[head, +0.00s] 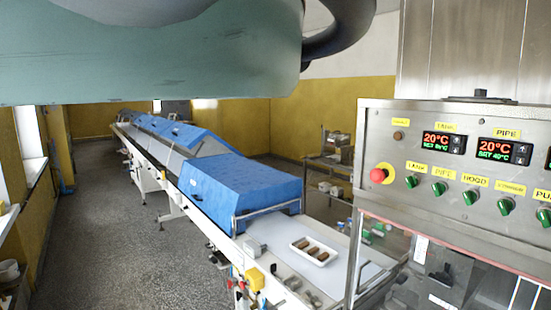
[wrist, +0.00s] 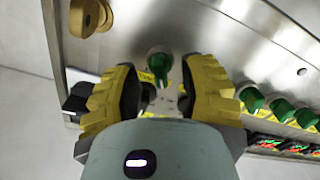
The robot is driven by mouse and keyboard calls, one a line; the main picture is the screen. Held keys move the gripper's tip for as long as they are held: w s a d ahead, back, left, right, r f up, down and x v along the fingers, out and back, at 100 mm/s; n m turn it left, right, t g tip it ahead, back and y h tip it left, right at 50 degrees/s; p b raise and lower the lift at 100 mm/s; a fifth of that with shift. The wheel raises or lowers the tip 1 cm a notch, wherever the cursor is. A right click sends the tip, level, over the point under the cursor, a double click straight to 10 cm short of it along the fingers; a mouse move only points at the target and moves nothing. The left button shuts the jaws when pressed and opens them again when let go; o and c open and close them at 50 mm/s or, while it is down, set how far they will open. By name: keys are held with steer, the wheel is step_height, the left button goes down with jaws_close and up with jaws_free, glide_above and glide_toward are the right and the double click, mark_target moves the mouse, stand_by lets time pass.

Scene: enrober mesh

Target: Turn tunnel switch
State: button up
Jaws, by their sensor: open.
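A green-handled rotary switch (wrist: 159,66) shows in the wrist view, on a steel panel (wrist: 215,30). My gripper (wrist: 164,88) is open, its two yellow-edged fingers on either side of the line to this switch. The switch lies just beyond the fingertips; I cannot tell whether they touch it. Its label is partly covered and unreadable, so I cannot confirm that it is the tunnel switch. In the head view my gripper is out of sight. The control panel (head: 390,122) there carries a row of green switches (head: 469,197) under yellow labels, cut off at the right edge.
More green switches (wrist: 249,98) stand close on the right in the wrist view, and a yellow knob (wrist: 88,17) at upper left. In the head view, a red emergency button (head: 378,175) sits left of the row.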

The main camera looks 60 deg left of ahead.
steer(key=shift+w+a, duration=0.1)
steer(key=shift+w, duration=0.5)
jaws_close()
